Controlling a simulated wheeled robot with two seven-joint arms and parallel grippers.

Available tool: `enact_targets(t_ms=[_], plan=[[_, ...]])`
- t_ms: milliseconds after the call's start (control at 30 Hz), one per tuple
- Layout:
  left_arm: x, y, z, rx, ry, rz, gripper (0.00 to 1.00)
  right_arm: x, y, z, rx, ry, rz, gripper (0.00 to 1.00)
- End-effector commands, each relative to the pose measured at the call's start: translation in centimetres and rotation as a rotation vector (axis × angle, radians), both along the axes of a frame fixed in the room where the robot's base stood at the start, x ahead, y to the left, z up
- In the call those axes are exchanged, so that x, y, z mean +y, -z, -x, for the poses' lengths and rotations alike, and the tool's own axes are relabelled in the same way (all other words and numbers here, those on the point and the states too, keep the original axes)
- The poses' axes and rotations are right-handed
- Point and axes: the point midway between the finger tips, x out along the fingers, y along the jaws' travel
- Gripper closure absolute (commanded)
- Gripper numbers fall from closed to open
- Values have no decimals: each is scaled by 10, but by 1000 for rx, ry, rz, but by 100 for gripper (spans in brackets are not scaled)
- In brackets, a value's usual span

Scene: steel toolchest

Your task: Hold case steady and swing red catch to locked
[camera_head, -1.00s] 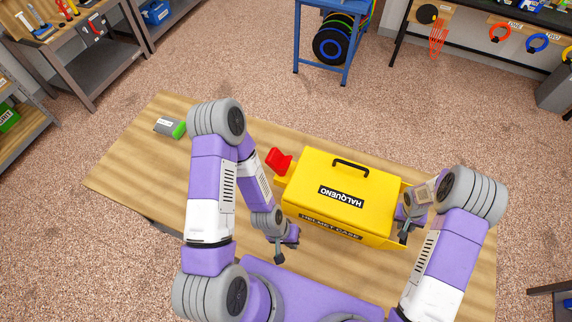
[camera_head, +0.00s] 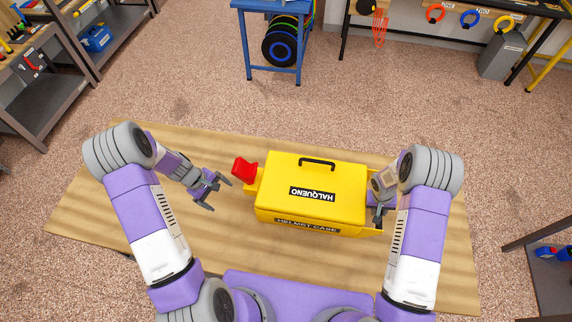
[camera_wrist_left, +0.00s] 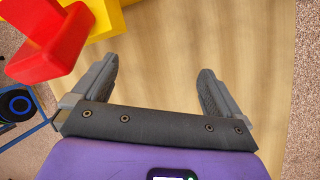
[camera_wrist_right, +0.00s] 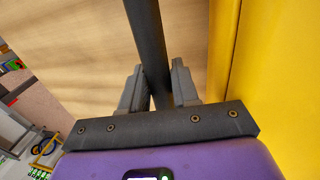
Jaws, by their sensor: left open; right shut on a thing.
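The yellow case (camera_head: 340,205) stands on the wooden table with its lid down and a black handle on top. The red catch (camera_head: 244,170) sticks up and outward at its left end; it also shows at the upper left of the left wrist view (camera_wrist_left: 50,48). My left gripper (camera_head: 219,194) is open and empty, just left of the case and in front of the catch, apart from both. My right gripper (camera_head: 380,212) is at the case's right end. In the right wrist view its jaws are shut on a dark bar (camera_wrist_right: 148,40) beside the yellow wall.
The wooden table (camera_head: 100,215) has bare room left of the case and a narrow strip in front. A blue stand (camera_head: 272,40) with spools is beyond the table. Shelves (camera_head: 50,90) stand at the far left.

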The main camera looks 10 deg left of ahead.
Motion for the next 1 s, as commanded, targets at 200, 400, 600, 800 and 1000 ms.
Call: enact_targets(t_ms=[200, 400, 600, 800, 1000], plan=[[46, -92, -82, -93, -178, 43, 0, 5, 5, 4, 10, -5, -7, 100], [14, -108, -97, 75, -276, 80, 0, 4, 5, 4, 10, -5, -6, 100], [-7, -115, -103, 209, -358, 62, 0, 3, 5, 4, 10, -5, -5, 100], [-15, -116, -104, 266, -401, 43, 0, 3, 4, 4, 9, -5, -4, 100], [-24, -96, -103, 275, -405, 43, 0, 3, 4, 3, 9, -4, -4, 100]])
